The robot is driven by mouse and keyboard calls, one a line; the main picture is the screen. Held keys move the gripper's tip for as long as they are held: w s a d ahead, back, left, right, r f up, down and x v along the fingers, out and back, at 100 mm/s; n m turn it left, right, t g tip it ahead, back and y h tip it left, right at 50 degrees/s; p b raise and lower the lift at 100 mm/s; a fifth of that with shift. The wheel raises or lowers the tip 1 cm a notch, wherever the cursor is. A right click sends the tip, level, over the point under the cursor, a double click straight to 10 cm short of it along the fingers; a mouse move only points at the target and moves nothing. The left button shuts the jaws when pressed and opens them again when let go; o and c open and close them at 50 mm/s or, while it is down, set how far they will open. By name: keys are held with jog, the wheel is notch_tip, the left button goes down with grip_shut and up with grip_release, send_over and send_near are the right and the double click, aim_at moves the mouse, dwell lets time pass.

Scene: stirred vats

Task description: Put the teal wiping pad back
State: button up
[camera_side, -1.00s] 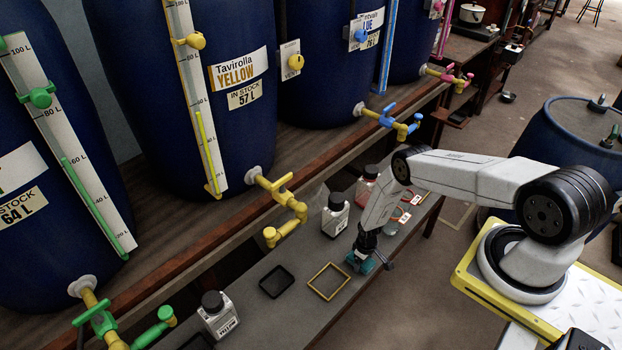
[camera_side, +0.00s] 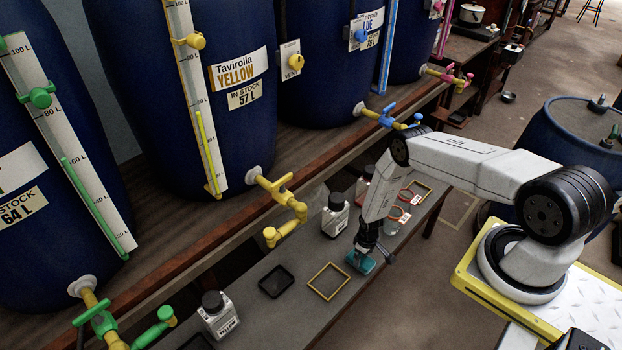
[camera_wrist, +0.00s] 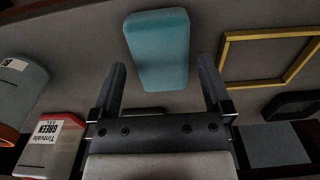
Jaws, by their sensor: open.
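The teal wiping pad (camera_side: 360,262) lies on the grey bench top, just right of the yellow square frame (camera_side: 318,292). My gripper (camera_side: 371,246) is just above the pad, at its upper right, and is open and empty. In the wrist view the pad (camera_wrist: 157,48) shows ahead of the gap between my two fingers (camera_wrist: 162,82), apart from both. The yellow frame (camera_wrist: 225,62) lies flat and empty to the right of the pad there. The side view does not show clearly how high the fingertips are above the bench.
A black tray (camera_side: 277,282) lies left of the yellow frame. Yellow (camera_side: 285,222) and blue (camera_side: 398,124) taps jut out from the vats above.

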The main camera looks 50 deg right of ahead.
notch_tip(320, 180, up, 9)
dwell(0.7)
dwell(0.6)
notch_tip(320, 180, up, 12)
send_over(362, 260)
jog(key=w+a, duration=0.2)
jog(key=w, duration=0.2)
jog(key=a+r+t, duration=0.1)
jog(key=a+r, duration=0.3)
jog(key=r, duration=0.8)
jog(key=s+a+r, duration=0.4)
jog(key=s+r, duration=0.2)
jog(key=r, duration=0.2)
jog(key=s+a+r+t, duration=0.1)
jog(key=s+a+r, duration=0.4)
jog(key=r, duration=0.3)
jog(key=shift+s+a+r+t, duration=0.15)
jog(key=shift+s+r+t, duration=0.1)
jog(key=shift+s+t, duration=0.1)
